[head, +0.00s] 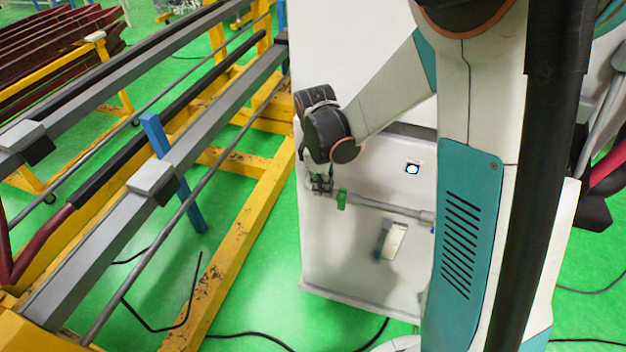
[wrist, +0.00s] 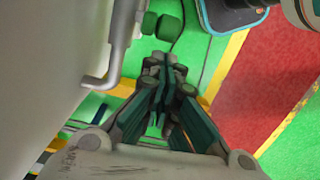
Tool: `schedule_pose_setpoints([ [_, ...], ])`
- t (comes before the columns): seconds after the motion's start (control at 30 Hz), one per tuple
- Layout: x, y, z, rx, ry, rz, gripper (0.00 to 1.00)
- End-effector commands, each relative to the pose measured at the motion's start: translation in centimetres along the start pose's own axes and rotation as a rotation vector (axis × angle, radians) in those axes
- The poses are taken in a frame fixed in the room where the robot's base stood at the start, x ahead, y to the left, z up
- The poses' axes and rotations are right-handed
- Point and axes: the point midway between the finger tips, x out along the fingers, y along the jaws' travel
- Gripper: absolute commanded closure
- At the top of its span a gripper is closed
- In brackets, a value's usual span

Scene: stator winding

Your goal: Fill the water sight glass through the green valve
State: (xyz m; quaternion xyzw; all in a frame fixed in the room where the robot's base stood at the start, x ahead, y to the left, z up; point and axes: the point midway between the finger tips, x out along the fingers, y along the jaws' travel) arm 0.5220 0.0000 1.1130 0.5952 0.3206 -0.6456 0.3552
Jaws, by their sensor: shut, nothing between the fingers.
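The green valve (head: 341,199) sits at the left end of a grey horizontal pipe (head: 390,208) on the front of a white cabinet (head: 345,270). In the wrist view its green parts (wrist: 166,25) show just beyond my fingertips, with a bent grey pipe (wrist: 116,60) to the left. My gripper (head: 322,188) is beside the valve, slightly up and left of it, with a small gap. In the wrist view the fingers (wrist: 161,62) are together and hold nothing. A small round window (head: 412,169) is above the pipe; I cannot tell whether it is the sight glass.
A pale rectangular fitting (head: 393,242) is below the pipe. A yellow frame with grey rails (head: 165,165) stands left of the cabinet. Black cables (head: 265,338) lie on the green floor. A red floor area (wrist: 255,80) shows at the right of the wrist view.

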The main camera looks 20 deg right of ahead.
Motion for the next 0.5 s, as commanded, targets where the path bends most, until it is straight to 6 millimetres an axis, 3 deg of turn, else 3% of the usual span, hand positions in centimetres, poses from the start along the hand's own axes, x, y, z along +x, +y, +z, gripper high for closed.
schedule_pose_setpoints([
  [0.5,0.15,0.02,0.68,0.000,0.002,0.000,1.00],
])
